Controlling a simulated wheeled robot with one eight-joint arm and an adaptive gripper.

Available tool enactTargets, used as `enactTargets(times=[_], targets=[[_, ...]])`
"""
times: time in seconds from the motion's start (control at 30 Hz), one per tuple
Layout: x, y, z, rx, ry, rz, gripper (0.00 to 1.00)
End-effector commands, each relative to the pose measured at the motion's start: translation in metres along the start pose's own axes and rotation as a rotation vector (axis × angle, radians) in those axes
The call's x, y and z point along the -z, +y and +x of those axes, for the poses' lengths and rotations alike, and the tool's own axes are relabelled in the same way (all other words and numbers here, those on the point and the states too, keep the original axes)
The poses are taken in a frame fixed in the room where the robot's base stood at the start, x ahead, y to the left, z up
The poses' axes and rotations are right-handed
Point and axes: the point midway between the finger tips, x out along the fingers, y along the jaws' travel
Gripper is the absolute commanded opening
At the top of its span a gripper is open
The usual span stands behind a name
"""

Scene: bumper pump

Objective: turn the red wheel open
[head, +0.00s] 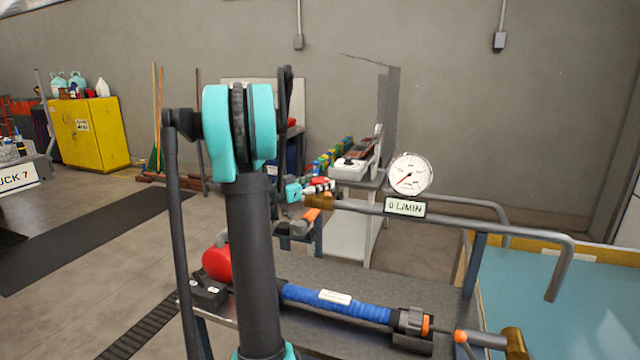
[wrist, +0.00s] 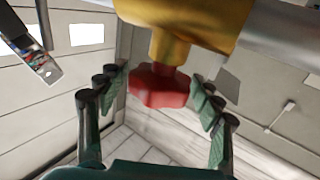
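The red wheel (wrist: 160,87) is a lobed knob on a brass valve body (wrist: 190,25) and stands in the middle of the wrist view. My gripper (wrist: 162,98) is open, with one finger on each side of the wheel and a visible gap to both. In the head view the small red wheel (head: 320,181) shows just above the brass valve (head: 319,202), at the left end of a grey pipe. My gripper (head: 318,188) is right at it there, small and partly hidden behind my arm.
A round dial gauge (head: 409,174) stands on the pipe above a sign (head: 404,207) reading 0 L/MIN. Below is a grey bench (head: 380,285) with a blue hose (head: 335,304) and a red round object (head: 217,263). A blue tank (head: 550,300) is at right.

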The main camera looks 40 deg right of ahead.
Motion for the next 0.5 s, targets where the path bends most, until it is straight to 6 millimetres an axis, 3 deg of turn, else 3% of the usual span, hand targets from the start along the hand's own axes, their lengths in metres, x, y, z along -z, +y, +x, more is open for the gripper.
enactTargets(times=[0.03, 0.3, 0.5], targets=[[0.0, 0.0, -0.0001, 0.0, 0.0, 0.0, 0.56], [0.0, 0.0, -0.0002, 0.0, 0.0, 0.0, 0.25], [0.0001, 0.0005, -0.0002, 0.016, 0.0, 0.0, 0.25]])
